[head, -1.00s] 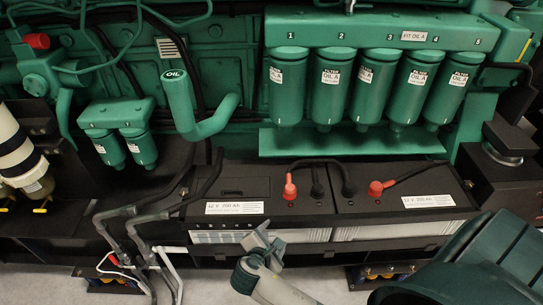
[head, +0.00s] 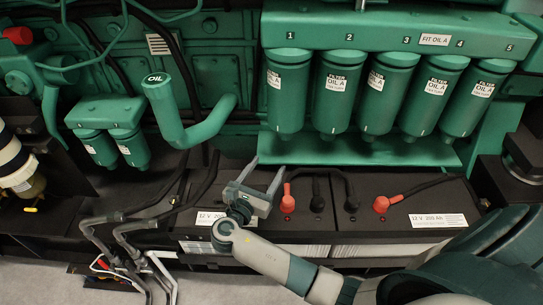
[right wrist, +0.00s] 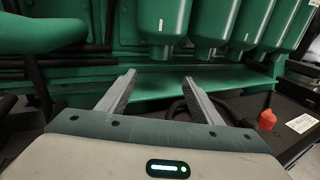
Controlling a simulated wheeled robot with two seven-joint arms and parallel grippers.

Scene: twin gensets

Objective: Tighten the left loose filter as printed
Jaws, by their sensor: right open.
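Several green oil filters hang in a row under a header numbered 1 to 5. Filter 1 (head: 287,95) is at the left end and filter 2 (head: 336,98) hangs beside it. Their white labels read FILTER OIL A. The header carries a plate (head: 434,40) reading FIT OIL A. My right gripper (head: 264,167) is open and empty, below and left of filter 1, pointing up and apart from it. In the right wrist view the open jaws (right wrist: 160,82) point toward the green ledge, with filter bottoms (right wrist: 163,22) above. My left gripper is not in view.
A green ledge (head: 360,150) runs under the filters. Two black batteries (head: 420,208) with red and black terminals sit below. A green OIL filler pipe (head: 175,112) and two smaller filters (head: 113,147) stand left. Grey pipes (head: 110,228) are at lower left.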

